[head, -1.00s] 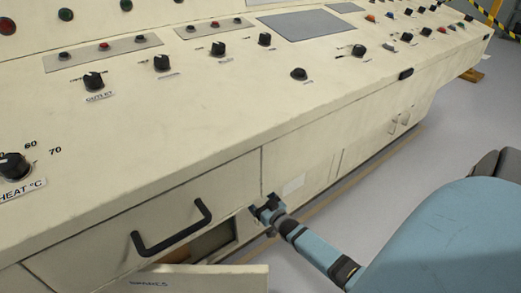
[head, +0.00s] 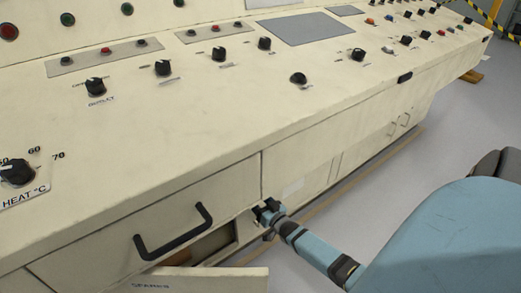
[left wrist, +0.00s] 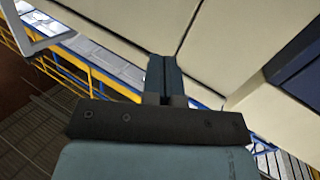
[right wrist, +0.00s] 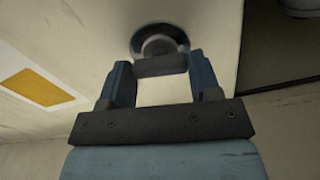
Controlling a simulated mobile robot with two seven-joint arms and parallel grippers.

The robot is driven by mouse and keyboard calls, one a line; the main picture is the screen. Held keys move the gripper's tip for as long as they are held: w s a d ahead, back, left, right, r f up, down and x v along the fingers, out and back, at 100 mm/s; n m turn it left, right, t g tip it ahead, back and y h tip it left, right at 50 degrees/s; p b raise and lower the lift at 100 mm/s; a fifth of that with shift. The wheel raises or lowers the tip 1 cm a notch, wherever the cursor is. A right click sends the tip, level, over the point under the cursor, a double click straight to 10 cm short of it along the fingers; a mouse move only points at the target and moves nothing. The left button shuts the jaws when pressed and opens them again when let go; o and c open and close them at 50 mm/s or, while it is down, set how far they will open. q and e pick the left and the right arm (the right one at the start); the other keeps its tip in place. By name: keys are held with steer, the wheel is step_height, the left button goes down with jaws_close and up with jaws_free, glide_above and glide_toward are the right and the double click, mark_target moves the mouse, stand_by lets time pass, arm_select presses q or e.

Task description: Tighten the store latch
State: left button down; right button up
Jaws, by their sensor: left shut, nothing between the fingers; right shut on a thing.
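The store latch (right wrist: 160,67) shows in the right wrist view as a dark bar in front of a round metal boss on the cream panel. My right gripper (right wrist: 159,80) has one finger on each side of the bar and is shut on it. In the head view my right gripper (head: 264,212) is at the cabinet front, right of the dark opening, and hides the latch. My left gripper (left wrist: 165,78) shows in the left wrist view, shut and empty, with cream panels beyond it. It is not in the head view.
The cream console (head: 200,120) carries knobs and buttons on top. A black handle (head: 173,236) is on the drawer front, above a dark opening. A lettered cream panel (head: 205,279) juts out below. The left wrist view shows yellow railings (left wrist: 70,75).

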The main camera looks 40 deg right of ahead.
arm_select(q)
steer(key=shift+s+d+r+n+p, duration=0.1)
steer(key=shift+s+d+n+p, duration=0.1)
steer(key=shift+s+n+p, duration=0.2)
arm_select(e)
steer(key=shift+m, duration=7.6)
arm_select(q)
steer(key=shift+w, duration=0.1)
arm_select(e)
steer(key=o, duration=0.7)
steer(key=shift+o, duration=1.1)
